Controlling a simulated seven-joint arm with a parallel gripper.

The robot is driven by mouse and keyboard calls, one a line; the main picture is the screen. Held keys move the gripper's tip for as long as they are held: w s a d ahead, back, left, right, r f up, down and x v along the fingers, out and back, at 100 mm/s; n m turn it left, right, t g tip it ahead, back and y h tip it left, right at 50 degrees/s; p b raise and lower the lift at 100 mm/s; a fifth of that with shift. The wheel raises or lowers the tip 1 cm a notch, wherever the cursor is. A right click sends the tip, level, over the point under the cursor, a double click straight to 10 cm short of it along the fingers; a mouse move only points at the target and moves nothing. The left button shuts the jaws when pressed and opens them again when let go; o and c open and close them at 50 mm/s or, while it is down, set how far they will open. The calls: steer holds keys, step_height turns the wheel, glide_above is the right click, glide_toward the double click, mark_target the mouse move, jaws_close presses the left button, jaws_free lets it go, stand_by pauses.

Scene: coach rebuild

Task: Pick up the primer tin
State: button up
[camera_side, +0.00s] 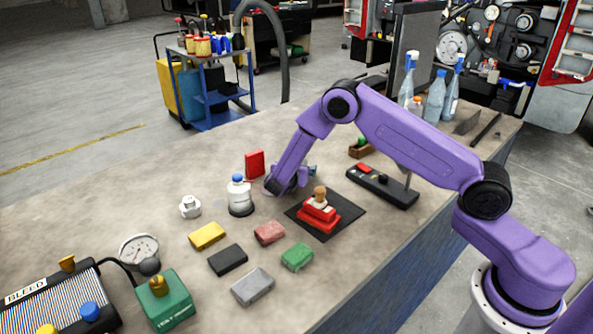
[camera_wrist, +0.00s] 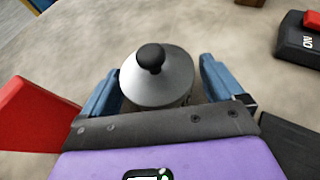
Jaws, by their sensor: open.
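A silver-grey tin with a cone-shaped top and a black knob, which looks like the primer tin (camera_wrist: 160,82), stands in the middle of the wrist view. My gripper (camera_wrist: 160,68) is open, with one blue finger on each side of the tin. A narrow gap shows beside the right finger; I cannot tell whether the left one touches. In the side view my gripper (camera_side: 290,182) is low over the bench, and the tin is hidden behind it or too small to make out. The tin's lower part is hidden by the gripper body in the wrist view.
A red block (camera_side: 255,163) stands close by on the left, and a white bottle with a blue cap (camera_side: 239,196) near it. A black mat (camera_side: 291,212) holding a red part lies to the right. A black switch box (camera_side: 398,192) lies beyond. Several coloured blocks lie in front.

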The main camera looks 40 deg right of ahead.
jaws_close()
steer(key=shift+r, duration=0.1)
